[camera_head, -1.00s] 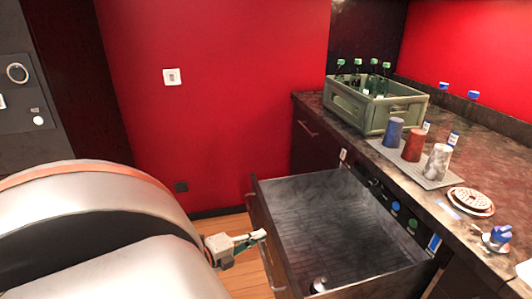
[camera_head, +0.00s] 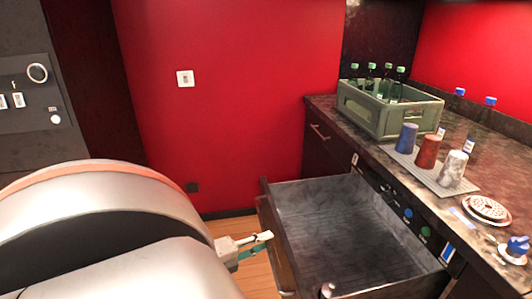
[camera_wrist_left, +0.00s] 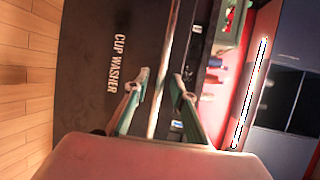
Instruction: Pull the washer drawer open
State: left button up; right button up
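The washer drawer (camera_head: 345,181) is pulled well out from the counter and looks mostly empty in the head view. Its dark front (camera_wrist_left: 90,70) carries the words "CUP WASHER" in the left wrist view. A long thin bar handle (camera_wrist_left: 166,70) runs along that front. My left gripper (camera_head: 266,241) is at the outer side of the drawer front. In the left wrist view its two fingers (camera_wrist_left: 160,82) stand apart on either side of the bar, with gaps showing. My right gripper is not in view.
The counter holds a green crate (camera_head: 362,111) of bottles, a mat with blue (camera_head: 406,138), red (camera_head: 428,151) and white (camera_head: 452,168) cups, and a round drain plate (camera_head: 487,208). Wooden floor lies left of the drawer.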

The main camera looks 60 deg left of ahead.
pick_arm(q)
jog(key=s+r, duration=0.2)
jog(key=s, duration=0.8)
jog(key=shift+s, duration=0.25)
